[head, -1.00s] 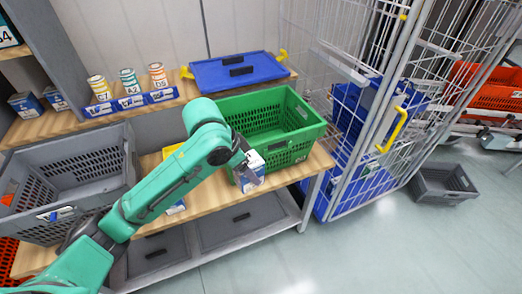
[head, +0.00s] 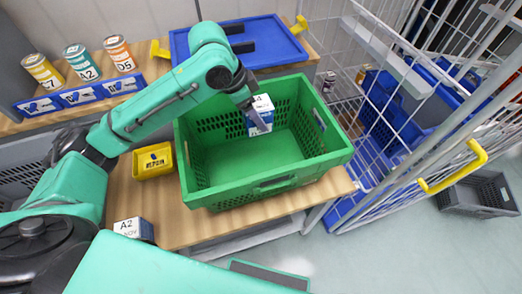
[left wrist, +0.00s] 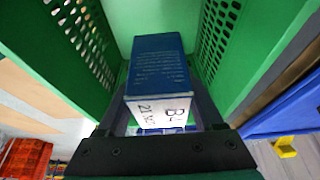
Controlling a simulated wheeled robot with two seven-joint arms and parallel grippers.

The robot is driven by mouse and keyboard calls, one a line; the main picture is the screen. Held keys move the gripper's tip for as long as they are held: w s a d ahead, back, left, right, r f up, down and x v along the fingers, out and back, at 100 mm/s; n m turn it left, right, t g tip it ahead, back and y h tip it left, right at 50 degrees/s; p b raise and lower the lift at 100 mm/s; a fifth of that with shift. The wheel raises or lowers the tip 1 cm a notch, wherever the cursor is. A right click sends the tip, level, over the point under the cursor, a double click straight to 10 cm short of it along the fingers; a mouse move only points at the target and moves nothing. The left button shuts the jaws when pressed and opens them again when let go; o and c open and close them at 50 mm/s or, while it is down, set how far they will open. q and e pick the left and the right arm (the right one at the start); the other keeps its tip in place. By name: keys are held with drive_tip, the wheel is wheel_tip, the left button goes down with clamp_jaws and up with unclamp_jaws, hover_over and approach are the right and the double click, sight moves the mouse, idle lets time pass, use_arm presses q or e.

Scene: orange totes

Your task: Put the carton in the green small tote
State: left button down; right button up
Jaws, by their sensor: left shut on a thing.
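The carton (head: 260,115) is a small blue and white box with black lettering on its white part. My left gripper (head: 251,108) is shut on it and holds it inside the opening of the green tote (head: 270,186). In the left wrist view the carton (left wrist: 158,75) sits between the two fingers of my left gripper (left wrist: 160,110), with green walls (left wrist: 255,45) on both sides. I cannot tell whether the carton touches the tote's floor. The tote stands on a wooden shelf. My right gripper is not in view.
A yellow bin (head: 153,162) and another carton marked A2 (head: 134,229) are left of the green tote. Several cans (head: 82,62) stand at the back left. A wire cage (head: 400,75) stands close on the right.

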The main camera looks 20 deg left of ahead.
sight(255, 135)
use_arm(q)
drive_tip(key=s+f, duration=0.1)
drive_tip(key=f, duration=0.2)
drive_tip(key=s+f, duration=0.1)
drive_tip(key=shift+s+f, duration=0.3)
drive_tip(key=shift+f, duration=0.1)
wheel_tip(255, 135, down, 3)
drive_tip(key=shift+f, duration=0.1)
drive_tip(key=f, duration=0.5)
drive_tip(key=w+f, duration=0.1)
drive_tip(key=f, duration=0.2)
drive_tip(key=shift+f, duration=0.85)
drive_tip(key=shift+c, duration=0.2)
unclamp_jaws()
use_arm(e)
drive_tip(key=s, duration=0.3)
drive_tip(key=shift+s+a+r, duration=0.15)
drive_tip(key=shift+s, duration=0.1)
